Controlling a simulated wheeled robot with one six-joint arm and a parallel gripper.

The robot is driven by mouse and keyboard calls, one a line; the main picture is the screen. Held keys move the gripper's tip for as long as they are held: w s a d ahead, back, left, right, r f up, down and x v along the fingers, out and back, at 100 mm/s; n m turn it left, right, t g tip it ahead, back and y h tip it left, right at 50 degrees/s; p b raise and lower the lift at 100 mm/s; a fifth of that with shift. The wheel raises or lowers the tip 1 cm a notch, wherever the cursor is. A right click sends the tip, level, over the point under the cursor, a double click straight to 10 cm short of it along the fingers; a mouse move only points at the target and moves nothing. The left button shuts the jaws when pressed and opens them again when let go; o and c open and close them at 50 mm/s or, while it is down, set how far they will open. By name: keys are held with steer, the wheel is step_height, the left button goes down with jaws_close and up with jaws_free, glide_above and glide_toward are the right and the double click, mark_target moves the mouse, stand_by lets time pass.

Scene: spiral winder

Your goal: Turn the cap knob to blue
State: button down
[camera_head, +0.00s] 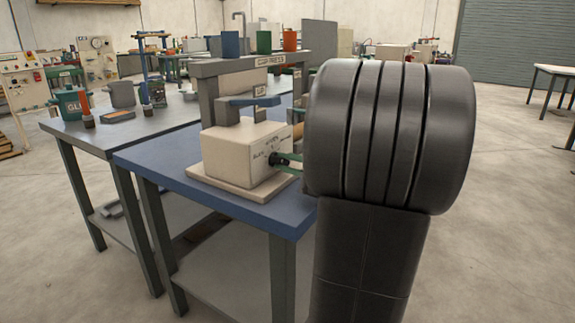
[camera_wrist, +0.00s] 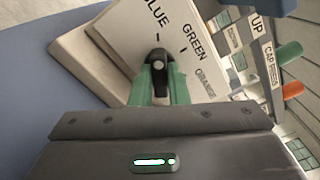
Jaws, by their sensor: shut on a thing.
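The cap knob (camera_wrist: 158,60) is a small black knob with a pale spot, on the front of a cream box (camera_head: 232,158). The wrist view shows BLUE, GREEN and ORANGE lettered around it, with short tick marks. The knob's upper end lies below the tick nearest BLUE; its exact pointing is hard to tell. My gripper (camera_wrist: 160,82) has green fingers on both sides of the knob and is shut on it. In the head view the knob (camera_head: 275,159) shows at the green fingertips (camera_head: 287,161), while my dark arm hides the rest of the gripper.
A grey bench (camera_head: 75,132) with pots adjoins on the left.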

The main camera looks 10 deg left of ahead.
steer(key=c, duration=1.4)
jaws_free()
steer(key=shift+d, duration=0.1)
steer(key=p+v, duration=0.3)
steer(key=v, duration=1)
steer(key=shift+d, duration=0.35)
steer(key=shift+s+a, duration=0.1)
steer(key=b+x, duration=0.3)
steer(key=x, duration=1)
steer(key=shift+a, duration=0.35)
